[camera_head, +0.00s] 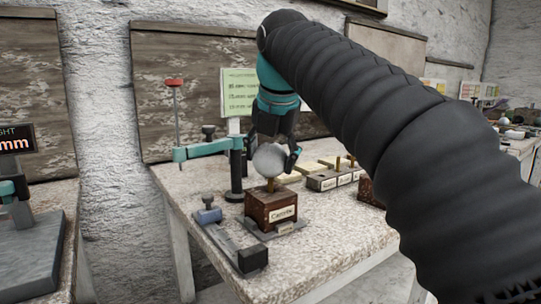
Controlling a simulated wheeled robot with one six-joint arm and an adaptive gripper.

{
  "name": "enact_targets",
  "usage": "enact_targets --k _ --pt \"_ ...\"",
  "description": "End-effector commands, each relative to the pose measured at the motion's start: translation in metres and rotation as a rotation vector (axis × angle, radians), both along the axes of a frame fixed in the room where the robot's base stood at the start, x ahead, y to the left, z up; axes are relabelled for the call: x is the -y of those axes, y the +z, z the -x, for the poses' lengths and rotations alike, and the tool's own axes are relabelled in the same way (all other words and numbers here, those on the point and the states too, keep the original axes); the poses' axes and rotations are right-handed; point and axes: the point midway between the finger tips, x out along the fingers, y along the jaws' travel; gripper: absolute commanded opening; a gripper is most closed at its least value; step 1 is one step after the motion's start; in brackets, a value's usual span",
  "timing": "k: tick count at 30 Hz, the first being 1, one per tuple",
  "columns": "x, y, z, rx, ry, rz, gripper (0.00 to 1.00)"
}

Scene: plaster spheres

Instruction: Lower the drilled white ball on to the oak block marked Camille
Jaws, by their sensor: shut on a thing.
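The white ball (268,160) is held between the fingers of my gripper (272,154), just above the block marked Camille. The Camille block (268,206) is a dark reddish-brown cube with a pale name label on its front face. A short brass-coloured peg (271,184) stands on its top, directly under the ball. The ball's underside is at or very close to the peg's tip; I cannot tell whether they touch or whether the peg is in the hole. The drilled hole is not visible. My gripper points downward and is shut on the ball.
A teal-armed stand with a red knob (174,83) rises just left of the ball. A grey rail with a dark end block (236,250) lies in front. Several labelled blocks with pegs (335,177) stand behind right. The speckled tabletop (335,235) is clear at front right.

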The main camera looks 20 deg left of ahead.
Motion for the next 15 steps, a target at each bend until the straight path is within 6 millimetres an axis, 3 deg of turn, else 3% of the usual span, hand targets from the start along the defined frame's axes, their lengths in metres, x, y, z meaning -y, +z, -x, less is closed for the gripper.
enact_targets --k 15 --pt "0.0 -0.012 0.0 0.0 0.0 0.0 0.29"
